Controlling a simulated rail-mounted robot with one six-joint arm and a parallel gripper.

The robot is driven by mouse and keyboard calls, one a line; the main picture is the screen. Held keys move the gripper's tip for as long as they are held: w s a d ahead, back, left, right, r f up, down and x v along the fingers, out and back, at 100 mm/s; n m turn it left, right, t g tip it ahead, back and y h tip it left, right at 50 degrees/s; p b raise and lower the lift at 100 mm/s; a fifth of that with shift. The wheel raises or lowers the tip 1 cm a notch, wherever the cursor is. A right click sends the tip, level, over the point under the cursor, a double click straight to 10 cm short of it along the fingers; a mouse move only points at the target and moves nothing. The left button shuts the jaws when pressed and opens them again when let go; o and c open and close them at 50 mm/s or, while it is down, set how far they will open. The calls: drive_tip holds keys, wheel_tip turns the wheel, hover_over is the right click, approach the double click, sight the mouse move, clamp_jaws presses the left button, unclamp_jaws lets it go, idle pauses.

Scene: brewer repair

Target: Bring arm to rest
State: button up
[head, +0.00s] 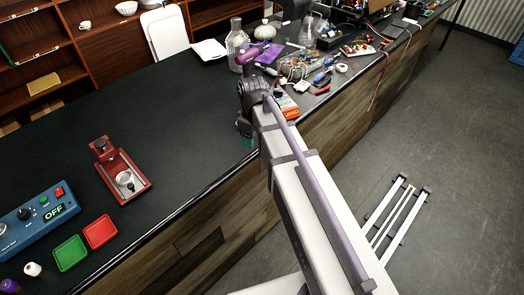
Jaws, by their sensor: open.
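My arm runs up from the lower right of the head view to a dark joint over the counter's front edge. Beyond that joint is a purple end part, which I take to be my gripper (259,53). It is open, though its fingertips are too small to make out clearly. Nothing shows held in it. It overlaps the cluttered part of the black counter (190,115) in the picture. Its height above the counter cannot be told.
A blue control box (35,215) reading OFF, a red fixture (122,172), a green tray (70,253) and a red tray (100,232) stand at left. A glass flask (237,45), tools and wires lie near my gripper. The counter's middle left is clear. Metal rails (395,215) lie on the floor.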

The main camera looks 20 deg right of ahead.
drive_tip(key=s+m, duration=0.8)
drive_tip(key=s, duration=0.5)
drive_tip(key=shift+f, duration=0.1)
wheel_tip(320, 180, down, 3)
drive_tip(key=b, duration=0.2)
drive_tip(key=shift+r+b, duration=0.2)
drive_tip(key=shift+b, duration=0.2)
